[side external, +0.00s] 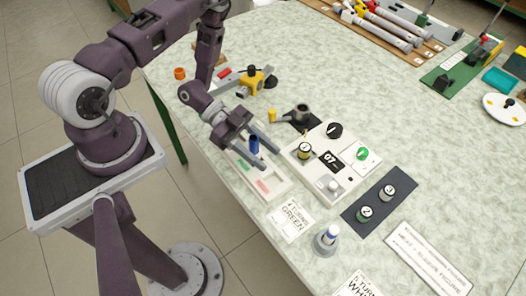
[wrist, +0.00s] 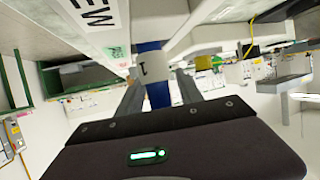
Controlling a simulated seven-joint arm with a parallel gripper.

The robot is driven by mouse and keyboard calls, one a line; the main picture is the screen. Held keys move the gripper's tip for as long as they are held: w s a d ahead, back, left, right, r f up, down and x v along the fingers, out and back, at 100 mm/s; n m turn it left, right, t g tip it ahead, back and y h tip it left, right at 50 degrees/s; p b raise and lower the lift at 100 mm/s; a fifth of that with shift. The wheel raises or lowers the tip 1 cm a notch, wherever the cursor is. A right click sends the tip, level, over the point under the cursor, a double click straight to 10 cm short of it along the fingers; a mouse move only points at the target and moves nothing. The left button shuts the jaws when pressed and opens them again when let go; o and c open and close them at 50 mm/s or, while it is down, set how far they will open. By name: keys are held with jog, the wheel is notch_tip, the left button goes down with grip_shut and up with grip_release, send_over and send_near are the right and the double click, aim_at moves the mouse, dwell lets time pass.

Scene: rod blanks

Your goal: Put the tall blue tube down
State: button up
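The tall blue tube (side external: 254,146) stands upright between the fingers of my gripper (side external: 268,152) in the side view. It also shows in the wrist view (wrist: 157,95), with a white band marked 1. My gripper (wrist: 160,88) is shut on it, one finger on each side at the band. The tube's lower end is over or in the white tray (side external: 277,190), which has green and red label strips. Whether it touches the tray floor is hidden.
A white panel (side external: 316,178) with a black knob, a display and a green knob lies right of the tray. A dark holder (side external: 302,115) and yellow-black clamp (side external: 255,80) stand behind. A dark strip (side external: 375,203) holds two numbered cylinders. Printed cards lie in front.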

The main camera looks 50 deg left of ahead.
jog(key=shift+r, duration=0.1)
jog(key=v, duration=1.1)
jog(key=shift+s+a+r, duration=0.1)
jog(key=shift+a+r, duration=0.1)
jog(key=shift+a, duration=0.1)
jog(key=w+y, duration=0.1)
jog(key=w+a+y, duration=0.1)
jog(key=w, duration=0.1)
jog(key=w+a+t+y, duration=0.1)
jog(key=w, duration=0.1)
jog(key=shift+w+a+r, duration=0.15)
jog(key=shift+a+r, duration=0.1)
jog(key=shift+r, duration=0.1)
jog(key=w+a+r+n+t+y, duration=0.25)
jog(key=w+a+r+y, duration=0.25)
jog(key=w+r+y, duration=0.3)
notch_tip(320, 180, up, 13)
jog(key=a+n+t+y, duration=0.1)
jog(key=n+y, duration=0.4)
jog(key=s+d+r+n+g+h, duration=0.1)
jog(key=s+d+r+n, duration=0.1)
jog(key=s+d, duration=0.2)
jog(key=s+d+r+n+g+h, duration=0.1)
jog(key=s+d, duration=0.4)
jog(key=s, duration=0.6)
jog(key=s+d+r+n+g+h, duration=0.1)
jog(key=s+d+r+n, duration=0.2)
jog(key=s, duration=0.5)
jog(key=shift+d+n, duration=0.45)
jog(key=shift+d, duration=0.5)
